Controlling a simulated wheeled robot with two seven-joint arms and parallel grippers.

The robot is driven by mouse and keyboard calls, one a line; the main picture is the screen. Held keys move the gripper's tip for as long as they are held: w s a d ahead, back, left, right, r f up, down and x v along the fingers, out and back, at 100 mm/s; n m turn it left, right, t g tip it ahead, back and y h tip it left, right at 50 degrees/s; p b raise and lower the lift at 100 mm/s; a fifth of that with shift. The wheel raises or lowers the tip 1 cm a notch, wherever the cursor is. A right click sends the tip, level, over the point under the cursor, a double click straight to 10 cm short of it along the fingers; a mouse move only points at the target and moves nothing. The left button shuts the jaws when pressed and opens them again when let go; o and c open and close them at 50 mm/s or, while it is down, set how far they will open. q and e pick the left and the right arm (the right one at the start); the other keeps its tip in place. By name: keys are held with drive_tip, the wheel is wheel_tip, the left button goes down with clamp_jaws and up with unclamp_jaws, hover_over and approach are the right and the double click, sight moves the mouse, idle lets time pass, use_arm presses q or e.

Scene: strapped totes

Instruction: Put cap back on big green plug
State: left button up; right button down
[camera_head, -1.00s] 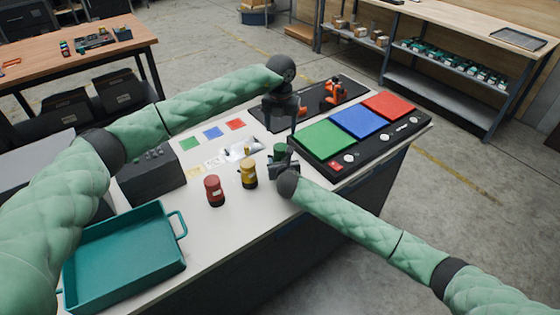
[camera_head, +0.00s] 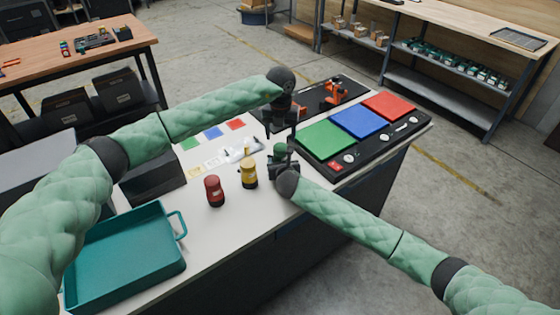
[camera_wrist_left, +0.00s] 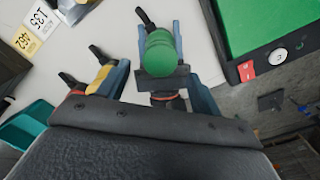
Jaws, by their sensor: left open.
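The green plug (camera_head: 281,149) stands upright near the front edge of the white table. In the left wrist view, a rounded, stepped green top (camera_wrist_left: 159,56) shows; whether it is a separate cap is unclear. My left gripper (camera_head: 281,137) points down just above the green top, open, with its fingers on either side. My right gripper (camera_head: 284,166) is at the plug's lower part, coming from the right. Its jaws are partly hidden, so I cannot tell whether they close on it.
A yellow plug (camera_head: 248,174) and a red plug (camera_head: 214,191) stand to the left. A black panel with green, blue and red pads (camera_head: 358,122) lies to the right. A teal tray (camera_head: 150,281) is at front left. Colored cards (camera_head: 213,133) lie behind.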

sight(281, 146)
use_arm(q)
drive_tip(key=shift+f, duration=2.25)
drive_tip(key=c, duration=1)
drive_tip(key=m, duration=0.8)
drive_tip(key=o, duration=1.1)
drive_tip(key=shift+c, duration=0.2)
